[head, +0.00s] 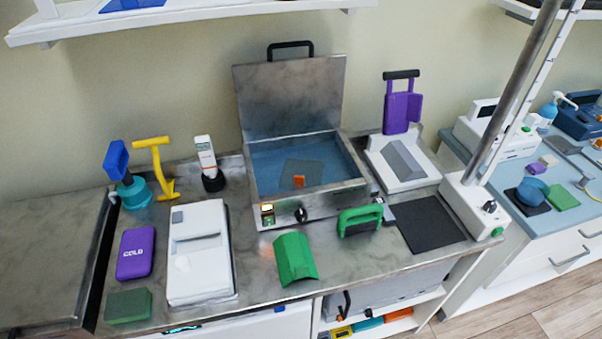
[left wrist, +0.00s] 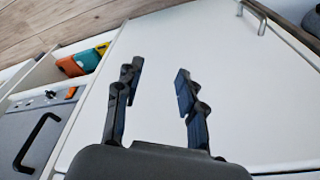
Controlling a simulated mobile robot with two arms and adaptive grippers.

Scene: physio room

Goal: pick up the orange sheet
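A small orange piece (head: 299,181) shows inside the open metal water bath (head: 352,185), at the front of a grey square in the blue water. Whether it is the orange sheet or only a part of one, I cannot tell. Another orange item (head: 398,314) lies on the shelf under the counter; it also seems to show in the left wrist view (left wrist: 70,66). My left gripper (left wrist: 157,82) is open and empty, in front of a white cabinet front. Neither gripper shows in the head view.
The bath's lid (head: 290,95) stands up. A curved green sheet (head: 295,257), a green-handled tool (head: 360,220), a white device (head: 198,250), a purple cold pack (head: 135,253) and a green block (head: 128,306) lie on the counter. A metal pole (head: 515,90) rises at the right.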

